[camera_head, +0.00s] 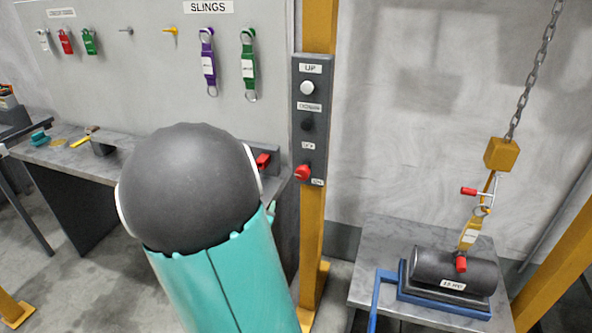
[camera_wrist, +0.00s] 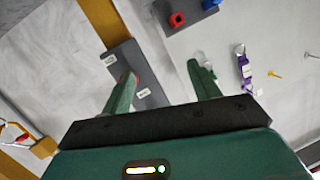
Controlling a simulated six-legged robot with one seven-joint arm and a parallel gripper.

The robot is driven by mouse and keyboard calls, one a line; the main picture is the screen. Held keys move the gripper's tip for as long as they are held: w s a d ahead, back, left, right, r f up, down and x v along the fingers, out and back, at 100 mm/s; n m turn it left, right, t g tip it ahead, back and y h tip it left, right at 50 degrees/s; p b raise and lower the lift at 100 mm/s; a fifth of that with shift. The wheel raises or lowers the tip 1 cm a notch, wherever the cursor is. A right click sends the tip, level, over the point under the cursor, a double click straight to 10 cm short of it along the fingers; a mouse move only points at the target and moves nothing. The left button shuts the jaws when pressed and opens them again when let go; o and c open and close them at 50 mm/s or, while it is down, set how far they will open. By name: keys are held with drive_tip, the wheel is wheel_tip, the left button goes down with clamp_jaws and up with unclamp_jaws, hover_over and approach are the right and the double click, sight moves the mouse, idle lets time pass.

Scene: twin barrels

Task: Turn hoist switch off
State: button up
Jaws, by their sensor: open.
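The hoist switch is a red knob (camera_head: 303,172) low on a dark grey control panel (camera_head: 309,140), between the lower labels. A white button and a black button sit above it. In the wrist view the panel (camera_wrist: 122,62) appears turned around, and only a sliver of red shows beside the left finger, which hides most of the knob. My gripper (camera_wrist: 160,84) is open and empty, with the left finger in front of the panel and the right finger in front of the pale wall board. My arm hides the gripper in the head view. I cannot tell whether the finger touches the knob.
The panel is fixed to a yellow post (camera_head: 318,230). A dark weight (camera_head: 455,272) hangs from or sits under a chain (camera_head: 530,75) on the right table. A purple sling (camera_head: 208,62) and a green sling (camera_head: 248,65) hang left. A red part (camera_head: 262,160) is beside the post.

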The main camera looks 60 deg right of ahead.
sight(301, 175)
drive_tip(key=s+d+m+g+h, duration=0.2)
drive_tip(key=s+d+g+h, duration=0.15)
drive_tip(key=s, duration=0.35)
drive_tip(key=d, duration=0.4)
drive_tip(key=w+d, duration=0.1)
drive_tip(key=d, duration=0.4)
drive_tip(key=w+d+r, duration=0.1)
drive_tip(key=d, duration=0.4)
drive_tip(key=shift+d, duration=0.25)
drive_tip(key=c, duration=1)
drive_tip(key=shift+o, duration=0.2)
